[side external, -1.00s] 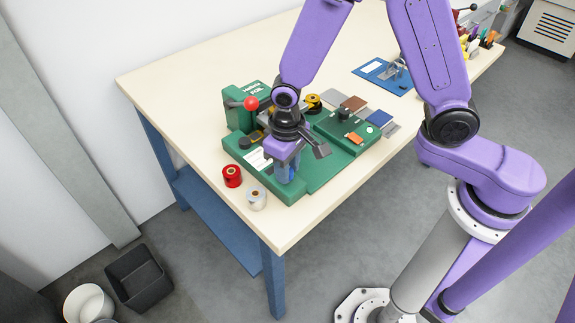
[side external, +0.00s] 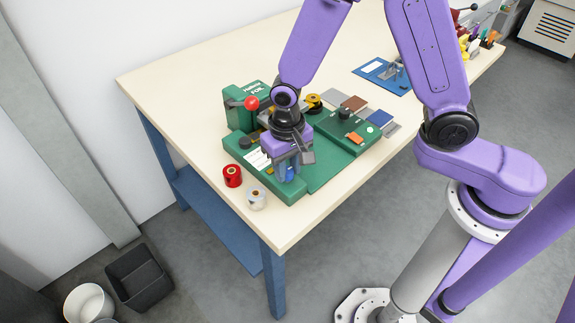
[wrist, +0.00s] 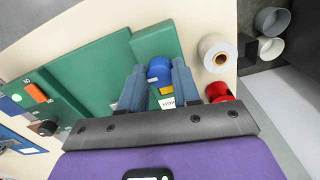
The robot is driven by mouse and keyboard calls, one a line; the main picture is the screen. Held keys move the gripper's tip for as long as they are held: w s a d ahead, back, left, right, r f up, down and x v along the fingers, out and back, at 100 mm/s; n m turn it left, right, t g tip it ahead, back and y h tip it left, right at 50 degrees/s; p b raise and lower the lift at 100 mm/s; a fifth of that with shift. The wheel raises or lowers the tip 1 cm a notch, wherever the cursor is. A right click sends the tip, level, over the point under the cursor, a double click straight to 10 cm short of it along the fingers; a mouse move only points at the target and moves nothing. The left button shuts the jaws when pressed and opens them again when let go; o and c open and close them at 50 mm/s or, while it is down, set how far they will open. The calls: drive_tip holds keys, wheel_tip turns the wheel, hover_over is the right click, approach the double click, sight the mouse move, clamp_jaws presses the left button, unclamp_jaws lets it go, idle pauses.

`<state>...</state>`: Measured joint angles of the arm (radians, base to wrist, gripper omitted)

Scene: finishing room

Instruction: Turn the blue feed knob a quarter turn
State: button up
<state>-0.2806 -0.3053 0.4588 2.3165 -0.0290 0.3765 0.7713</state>
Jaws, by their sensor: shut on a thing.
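The blue feed knob (wrist: 159,70) sits at the front corner of the green foil machine (side external: 322,172). In the wrist view it lies between the two blue-grey fingers of my gripper (wrist: 157,76). My gripper (side external: 287,174) points down over that corner in the side view, and its fingers are shut on the knob. The fingers hide most of the knob in the side view. A white label with dark lettering and a yellow mark (wrist: 167,97) show just beside the knob.
A red roll (side external: 232,176) and a white roll (side external: 257,199) stand on the table close to the gripper. The machine's red-balled lever (side external: 251,103) rises behind. Colour swatches (side external: 378,117) and a blue board (side external: 383,76) lie to the right. The far left tabletop is clear.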

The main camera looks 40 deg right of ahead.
sight(287, 171)
drive_tip(key=o, duration=1.1)
drive_tip(key=shift+c, duration=0.2)
wheel_tip(287, 171, up, 18)
drive_tip(key=shift+f, duration=0.25)
drive_tip(key=shift+a, duration=0.1)
drive_tip(key=s+d+f+n, duration=0.1)
drive_tip(key=s+d+n, duration=0.5)
drive_tip(key=s, duration=0.3)
drive_tip(key=s+d+f+n, duration=0.2)
drive_tip(key=s+d+n, duration=0.5)
drive_tip(key=s, duration=0.3)
drive_tip(key=shift+s+d+f+n+y, duration=0.2)
drive_tip(key=shift+d+n+y, duration=0.1)
drive_tip(key=shift+n, duration=0.4)
